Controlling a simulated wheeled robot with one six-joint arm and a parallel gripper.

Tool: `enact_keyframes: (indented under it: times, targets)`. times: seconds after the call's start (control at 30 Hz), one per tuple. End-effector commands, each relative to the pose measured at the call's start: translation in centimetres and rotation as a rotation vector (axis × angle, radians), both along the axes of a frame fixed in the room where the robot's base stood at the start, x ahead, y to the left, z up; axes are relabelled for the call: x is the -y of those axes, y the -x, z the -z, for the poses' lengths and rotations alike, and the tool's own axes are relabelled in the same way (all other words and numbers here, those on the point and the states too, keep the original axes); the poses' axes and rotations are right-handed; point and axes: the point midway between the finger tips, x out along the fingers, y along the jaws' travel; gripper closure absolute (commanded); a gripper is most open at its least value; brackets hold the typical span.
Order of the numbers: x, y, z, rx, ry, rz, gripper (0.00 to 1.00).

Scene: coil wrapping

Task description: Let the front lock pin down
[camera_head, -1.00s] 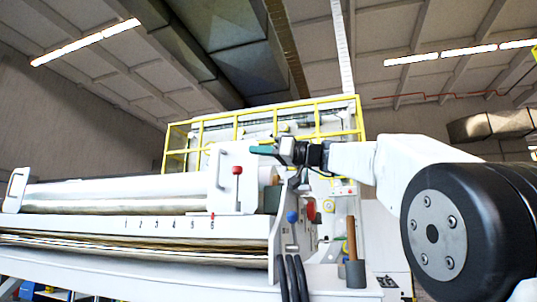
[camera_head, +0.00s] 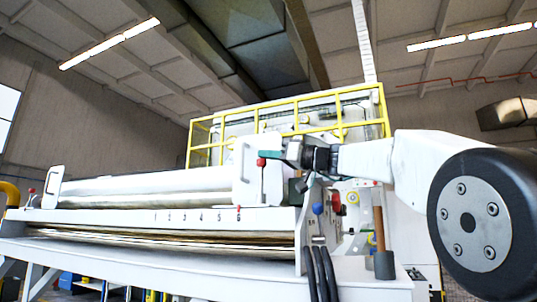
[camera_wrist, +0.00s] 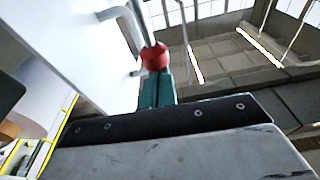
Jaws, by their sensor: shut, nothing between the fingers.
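A red-knobbed pin (camera_head: 262,162) stands upright at the near face of the white end plate (camera_head: 246,178). Its thin rod runs down from the knob. In the wrist view the red knob (camera_wrist: 154,57) and rod show large, right at the tip of my teal fingers. My gripper (camera_head: 270,154) is shut, with its tip at the knob in the head view. I cannot tell whether the fingers touch the knob. The rod's lower end is hard to make out. Which lock the pin belongs to is not marked.
A blue knob (camera_head: 318,209) and another red knob (camera_head: 337,198) stand right of the plate. A hammer (camera_head: 382,250) stands on the bench. A yellow railing (camera_head: 290,107) rises behind. A bent handle (camera_wrist: 125,25) juts from the white plate near the rod. Numbers mark the long bed.

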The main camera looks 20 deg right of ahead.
Motion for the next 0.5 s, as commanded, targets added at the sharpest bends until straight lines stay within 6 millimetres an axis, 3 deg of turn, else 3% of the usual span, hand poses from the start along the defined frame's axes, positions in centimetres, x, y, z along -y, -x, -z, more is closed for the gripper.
enact_keyframes:
  times: [0.3,0.5]
  targets:
    - [0.0,0.0,3.0,-0.002,-0.001,0.0,1.0]
    - [0.0,0.0,3.2,-0.001,0.001,0.0,1.0]
